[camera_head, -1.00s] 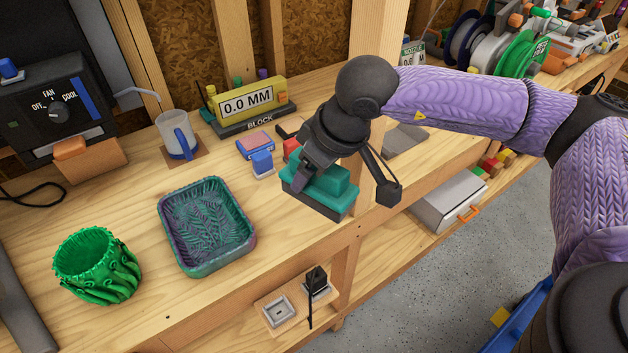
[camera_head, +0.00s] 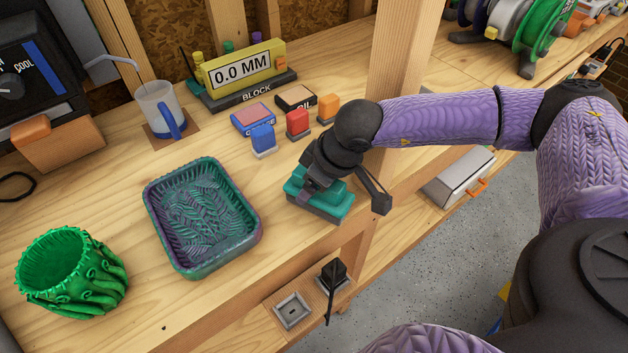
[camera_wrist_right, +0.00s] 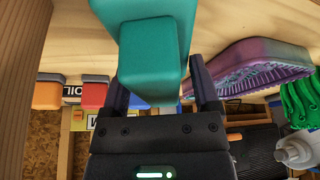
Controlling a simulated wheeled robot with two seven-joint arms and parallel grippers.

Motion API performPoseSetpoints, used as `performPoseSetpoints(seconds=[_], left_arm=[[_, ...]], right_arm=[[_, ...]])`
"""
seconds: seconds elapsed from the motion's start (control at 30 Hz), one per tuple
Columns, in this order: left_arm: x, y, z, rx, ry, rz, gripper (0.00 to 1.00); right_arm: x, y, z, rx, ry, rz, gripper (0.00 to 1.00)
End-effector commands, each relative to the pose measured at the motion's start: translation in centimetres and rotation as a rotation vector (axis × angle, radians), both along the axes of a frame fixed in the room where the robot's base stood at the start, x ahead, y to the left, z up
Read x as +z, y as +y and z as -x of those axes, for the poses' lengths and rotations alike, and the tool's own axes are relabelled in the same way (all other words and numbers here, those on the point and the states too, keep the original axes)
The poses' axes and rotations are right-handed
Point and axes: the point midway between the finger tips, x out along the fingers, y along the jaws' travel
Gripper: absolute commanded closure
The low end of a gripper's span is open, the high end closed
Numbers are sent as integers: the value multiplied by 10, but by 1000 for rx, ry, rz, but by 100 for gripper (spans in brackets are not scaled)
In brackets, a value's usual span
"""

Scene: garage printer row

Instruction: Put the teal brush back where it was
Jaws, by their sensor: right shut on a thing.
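The teal brush (camera_head: 335,203) has a teal block top and a dark grey base. It is near the bench's front edge, right of the patterned tray. My right gripper (camera_head: 310,184) is shut on it from above; in the right wrist view the teal block (camera_wrist_right: 150,60) sits between the two dark fingers (camera_wrist_right: 163,95). The base is at or just above the wood; I cannot tell whether it touches. A blue brush (camera_head: 262,139), a red brush (camera_head: 298,123) and an orange brush (camera_head: 328,107) stand in a slanting row behind it. My left gripper is not in view.
The teal-purple tray (camera_head: 160,235), a green pot (camera_head: 75,275) and a mug (camera_head: 160,108) stand to the left. A yellow gauge (camera_head: 243,78) is at the back. A wooden post (camera_head: 395,60) rises behind my right arm. Bare wood lies between tray and brush.

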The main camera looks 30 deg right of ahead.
Motion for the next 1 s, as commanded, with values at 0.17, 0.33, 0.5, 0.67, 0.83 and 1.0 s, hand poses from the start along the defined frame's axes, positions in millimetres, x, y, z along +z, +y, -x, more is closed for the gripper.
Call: performPoseSetpoints(seconds=[0.17,0.33,0.5,0.67,0.83,1.0], left_arm=[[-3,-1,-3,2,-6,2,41],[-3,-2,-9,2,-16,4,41],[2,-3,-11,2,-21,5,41],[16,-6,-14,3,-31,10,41],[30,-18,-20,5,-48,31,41],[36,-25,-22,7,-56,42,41]], right_arm=[[-3,0,0,0,0,0,15],[-2,0,0,0,0,0,0],[4,0,0,0,-2,0,0],[39,-7,12,-2,-5,0,0],[84,-15,28,-2,-3,1,0],[108,-20,38,1,-1,2,0]])
